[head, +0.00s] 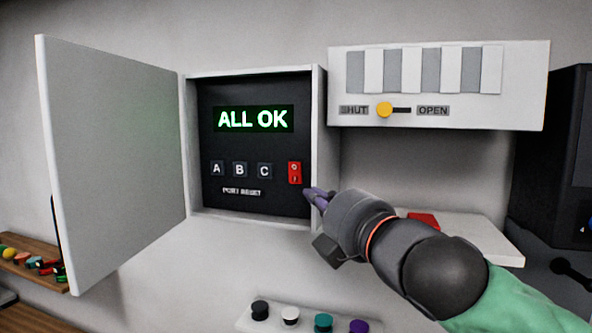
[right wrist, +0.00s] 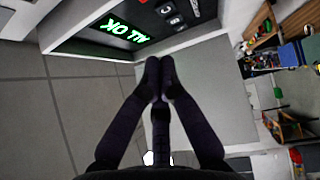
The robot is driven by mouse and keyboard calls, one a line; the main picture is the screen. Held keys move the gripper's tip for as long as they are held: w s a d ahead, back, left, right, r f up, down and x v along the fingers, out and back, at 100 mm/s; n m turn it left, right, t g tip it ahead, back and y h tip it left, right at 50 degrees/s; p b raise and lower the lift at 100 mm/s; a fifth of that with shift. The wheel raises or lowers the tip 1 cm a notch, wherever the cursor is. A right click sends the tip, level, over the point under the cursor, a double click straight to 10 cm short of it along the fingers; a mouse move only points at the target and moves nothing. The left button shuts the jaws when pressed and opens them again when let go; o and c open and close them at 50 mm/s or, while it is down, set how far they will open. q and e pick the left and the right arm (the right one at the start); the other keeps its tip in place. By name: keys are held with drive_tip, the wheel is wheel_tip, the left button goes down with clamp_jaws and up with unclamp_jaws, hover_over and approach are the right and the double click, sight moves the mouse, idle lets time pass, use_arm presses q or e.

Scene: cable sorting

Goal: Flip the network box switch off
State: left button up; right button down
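The network box (head: 190,150) is on the wall with its door (head: 115,165) swung open to the left. Its display (head: 254,119) reads ALL OK in green and also shows in the right wrist view (right wrist: 117,31). The red switch (head: 295,173) is at the right of the A, B and C buttons. My right gripper (head: 315,195) is just below and right of the switch, near the box's lower right edge. Its fingertips (right wrist: 160,68) are together with nothing between them. I cannot tell whether they touch the box. My left gripper is not in view.
A white panel (head: 534,85) with a yellow SHUT/OPEN slider (head: 384,110) is at the upper right. Colored knobs (head: 323,322) sit on a ledge below. A wooden shelf (head: 30,268) with small colored items is at lower left. A dark cabinet (head: 550,150) stands at right.

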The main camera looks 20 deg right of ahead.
drive_tip(key=shift+w, duration=0.15)
drive_tip(key=p, duration=0.2)
approach(295, 174)
drive_tip(key=w+a, duration=0.2)
drive_tip(key=a, duration=0.3)
drive_tip(key=w+p, duration=0.1)
drive_tip(key=w+d+r+p, duration=0.1)
drive_tip(key=w, duration=0.1)
drive_tip(key=shift+w+d+r, duration=0.1)
drive_tip(key=shift+d+r, duration=0.05)
drive_tip(key=shift+r, duration=0.05)
drive_tip(key=shift+w+d+p, duration=0.45)
drive_tip(key=shift+w, duration=0.15)
drive_tip(key=shift+a, duration=0.1)
